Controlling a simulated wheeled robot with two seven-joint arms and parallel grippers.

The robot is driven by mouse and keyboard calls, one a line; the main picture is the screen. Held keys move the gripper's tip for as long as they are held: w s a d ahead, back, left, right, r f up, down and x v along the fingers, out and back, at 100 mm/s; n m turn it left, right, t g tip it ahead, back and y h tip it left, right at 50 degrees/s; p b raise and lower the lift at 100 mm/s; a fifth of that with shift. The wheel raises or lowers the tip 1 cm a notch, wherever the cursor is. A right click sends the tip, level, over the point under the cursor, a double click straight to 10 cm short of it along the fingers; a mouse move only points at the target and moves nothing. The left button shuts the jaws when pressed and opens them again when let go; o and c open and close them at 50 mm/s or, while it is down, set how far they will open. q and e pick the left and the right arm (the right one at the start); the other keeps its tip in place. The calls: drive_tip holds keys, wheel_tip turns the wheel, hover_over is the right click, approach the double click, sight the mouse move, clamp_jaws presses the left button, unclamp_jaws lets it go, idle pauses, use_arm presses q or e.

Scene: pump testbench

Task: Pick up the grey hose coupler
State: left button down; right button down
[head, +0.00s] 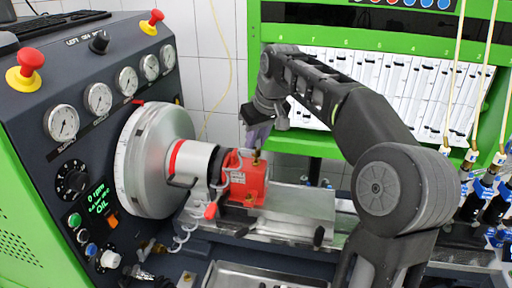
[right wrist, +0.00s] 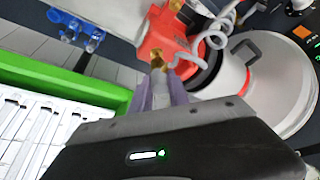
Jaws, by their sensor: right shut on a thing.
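My right gripper (head: 257,143) is above the red pump (head: 246,180), its fingers pointing down. In the right wrist view, the fingers (right wrist: 161,78) are closed together on a small grey piece at their tips, which I take to be the grey hose coupler (right wrist: 171,67). The fingers hide most of it. A pale coiled hose (right wrist: 215,40) runs to this spot. A brass fitting (right wrist: 157,58) on the pump shows right at the fingertips; I cannot tell whether the coupler touches it. My left gripper is not in view.
A large silver drum (head: 150,160) stands left of the pump, beside the dark control panel (head: 90,65) with gauges. A metal tray (head: 265,275) lies in front. The green rack (head: 300,22) with white measuring tubes rises behind. Blue fittings (head: 482,190) are at the right.

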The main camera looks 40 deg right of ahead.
drive_tip(key=shift+r, duration=0.65)
drive_tip(key=s+a+b, duration=0.2)
drive_tip(key=s+b, duration=0.3)
drive_tip(key=s, duration=1.3)
drive_tip(key=shift+a+b, duration=0.15)
drive_tip(key=shift+b, duration=0.15)
drive_tip(key=shift+w+r, duration=0.1)
